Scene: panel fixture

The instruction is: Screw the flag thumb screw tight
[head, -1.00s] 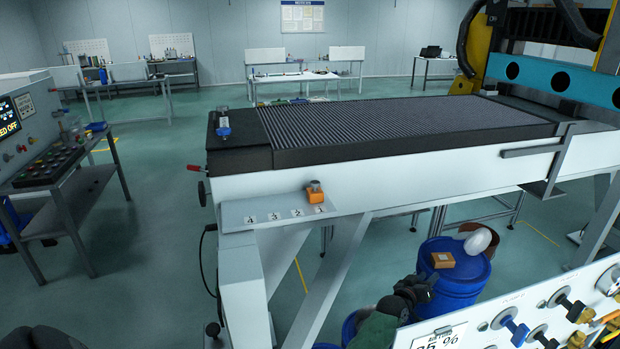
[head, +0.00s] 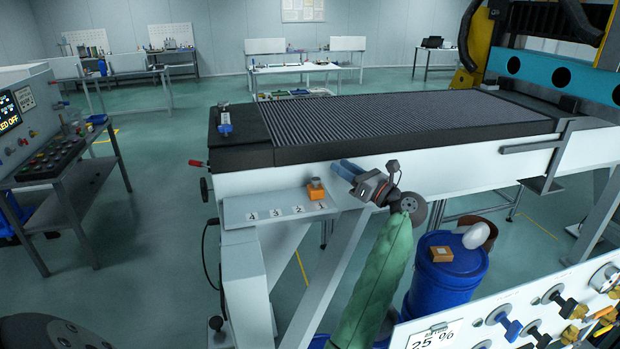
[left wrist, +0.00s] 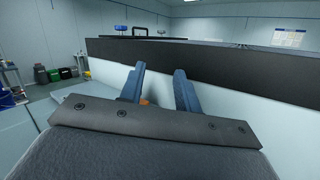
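My left gripper (head: 347,172) is beside the long white machine bed in the head view, with its blue fingers pointing left toward a small shelf. In the left wrist view, my left gripper (left wrist: 160,72) has two blue fingers standing apart with nothing held between them. An orange block (head: 316,191) with a grey top sits on the shelf, left of and apart from the fingers. A bit of orange (left wrist: 144,102) shows low between the fingers. I cannot pick out the flag thumb screw for sure. A panel (head: 480,318) with several knobs and handles is at lower right. My right gripper is not in view.
The shelf (head: 240,212) has number labels and juts from the white machine bed (head: 245,183). A blue barrel (head: 440,292) stands below right, carrying a small box (head: 441,254) and a white rounded object (head: 477,237). A control console (head: 28,150) is at left.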

